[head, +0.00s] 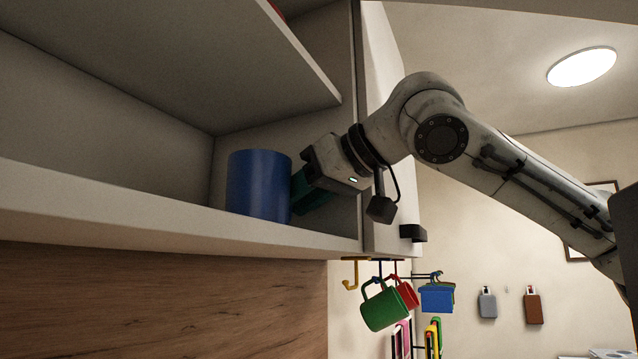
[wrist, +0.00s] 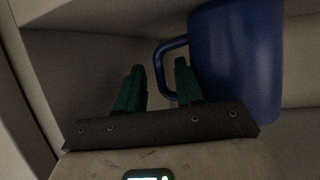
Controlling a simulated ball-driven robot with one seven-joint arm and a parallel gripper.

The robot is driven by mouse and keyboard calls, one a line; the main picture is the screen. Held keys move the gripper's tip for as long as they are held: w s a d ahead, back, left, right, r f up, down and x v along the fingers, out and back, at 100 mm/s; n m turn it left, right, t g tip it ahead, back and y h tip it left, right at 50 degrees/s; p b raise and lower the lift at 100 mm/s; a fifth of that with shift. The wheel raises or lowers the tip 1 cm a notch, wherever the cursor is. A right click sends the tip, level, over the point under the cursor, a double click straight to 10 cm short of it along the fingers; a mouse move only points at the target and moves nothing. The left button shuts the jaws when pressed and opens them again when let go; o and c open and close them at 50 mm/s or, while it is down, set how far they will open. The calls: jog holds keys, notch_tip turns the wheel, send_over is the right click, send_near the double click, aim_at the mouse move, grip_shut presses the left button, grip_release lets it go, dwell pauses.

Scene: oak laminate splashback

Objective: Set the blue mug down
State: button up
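The blue mug (head: 259,184) stands upright in the open cabinet, on or just above the lower shelf (head: 170,205). The shelf's front edge hides its base in the head view. The mug (wrist: 240,60) fills the upper right of the wrist view, with its handle (wrist: 160,65) towards my gripper. My gripper (wrist: 158,80) is open. Its two green fingers stand apart, with the handle's outer bar in the gap between them. The right finger overlaps the handle loop. I see a gap between the left finger and the handle. In the head view my gripper (head: 308,190) is right of the mug.
An upper shelf (head: 200,60) is above the mug, and the cabinet side panel (head: 352,110) is close behind my gripper. The shelf left of the mug is clear. Below hang a green mug (head: 383,308), a red mug (head: 408,294) and a blue container (head: 437,298) on hooks.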

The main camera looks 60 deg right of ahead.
jog(key=b+v, duration=0.2)
jog(key=v, duration=1)
jog(key=shift+r, duration=0.1)
